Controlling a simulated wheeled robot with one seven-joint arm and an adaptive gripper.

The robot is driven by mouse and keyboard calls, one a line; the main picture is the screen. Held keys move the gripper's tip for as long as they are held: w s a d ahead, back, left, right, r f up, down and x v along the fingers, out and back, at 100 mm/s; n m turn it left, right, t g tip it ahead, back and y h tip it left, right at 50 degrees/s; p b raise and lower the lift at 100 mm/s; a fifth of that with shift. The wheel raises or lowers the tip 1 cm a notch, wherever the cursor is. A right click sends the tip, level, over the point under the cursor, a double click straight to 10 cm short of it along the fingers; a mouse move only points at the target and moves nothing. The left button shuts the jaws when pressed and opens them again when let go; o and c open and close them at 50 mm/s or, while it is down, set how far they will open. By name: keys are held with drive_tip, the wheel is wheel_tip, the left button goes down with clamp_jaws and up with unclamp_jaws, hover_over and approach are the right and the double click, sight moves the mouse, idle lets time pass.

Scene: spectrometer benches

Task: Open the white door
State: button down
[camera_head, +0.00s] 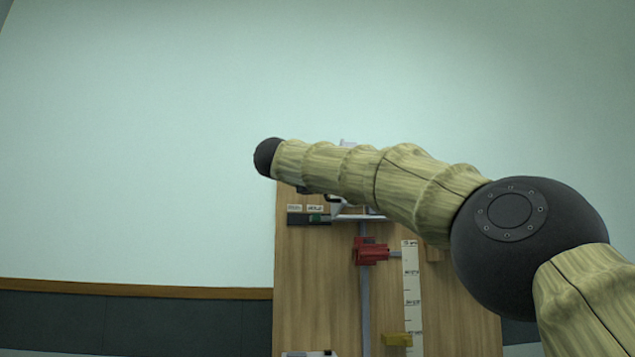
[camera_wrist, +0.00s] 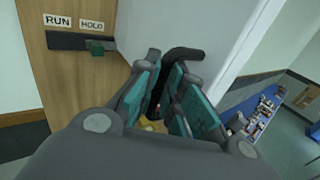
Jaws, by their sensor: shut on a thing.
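The white door (camera_wrist: 188,25) is the pale panel in the upper middle of the wrist view, beside a wooden panel. A dark bar handle (camera_wrist: 184,53) stands out in front of it, with its bent end showing above my fingers. My gripper (camera_wrist: 165,75) has teal-padded fingers and is shut on this handle, which runs down between the pads. The lower part of the handle is hidden by the fingers. In the head view my arm covers the gripper and nearly all of the door, so I cannot tell how far the door stands open.
A green slider (camera_wrist: 96,47) sits below RUN and HOLD labels. A blue shelf (camera_wrist: 255,115) with small items stands right, beyond open floor.

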drive_tip(key=shift+s+a+r, duration=0.1)
drive_tip(key=shift+a+r, duration=0.1)
drive_tip(key=shift+r, duration=0.35)
drive_tip(key=shift+d, duration=0.1)
drive_tip(key=c, duration=1.7)
unclamp_jaws()
drive_tip(key=shift+o, duration=0.9)
drive_tip(key=shift+w+d+f, duration=0.15)
drive_tip(key=shift+w, duration=0.05)
drive_tip(key=shift+a, duration=0.2)
drive_tip(key=shift+s, duration=0.1)
